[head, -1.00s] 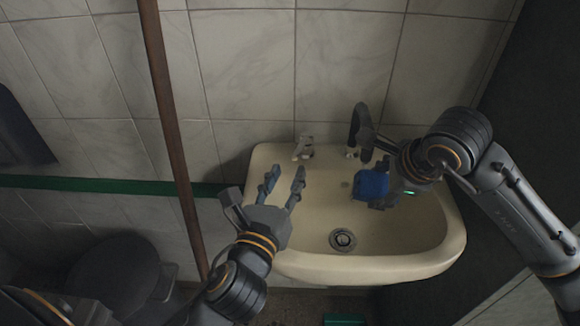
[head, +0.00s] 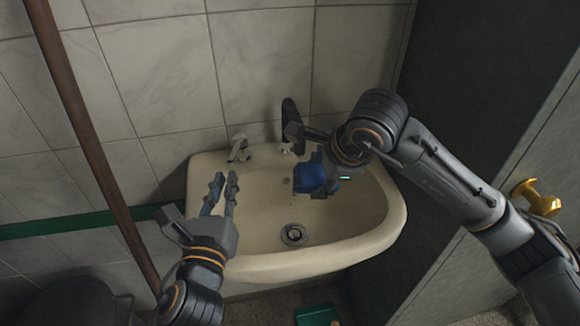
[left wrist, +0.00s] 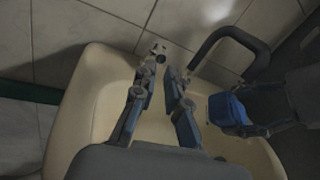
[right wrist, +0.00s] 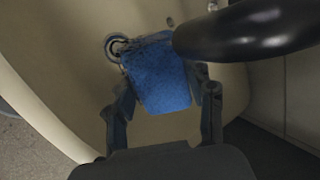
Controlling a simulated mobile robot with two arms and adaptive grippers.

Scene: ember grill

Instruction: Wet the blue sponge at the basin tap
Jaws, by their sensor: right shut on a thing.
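The blue sponge (head: 312,176) is gripped between the fingers of my right gripper (head: 326,172), above the basin and below the dark tap spout (head: 291,112). The right wrist view shows the sponge (right wrist: 160,78) between both fingers, with the black spout (right wrist: 245,32) beside it. The cream basin (head: 372,240) hangs on the tiled wall. No water is visible. A pale tap handle (head: 238,147) stands at its back left. My left gripper (head: 224,181) is open and empty over the basin's left side, fingertips just in front of and apart from that handle; it also shows in the left wrist view (left wrist: 162,78).
The drain (head: 293,234) is at the basin's middle. A brown pole (head: 90,150) stands left of it. A dark partition (head: 460,90) and a door with a yellow knob (head: 537,198) are at the right. A green object (head: 318,314) lies on the floor below.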

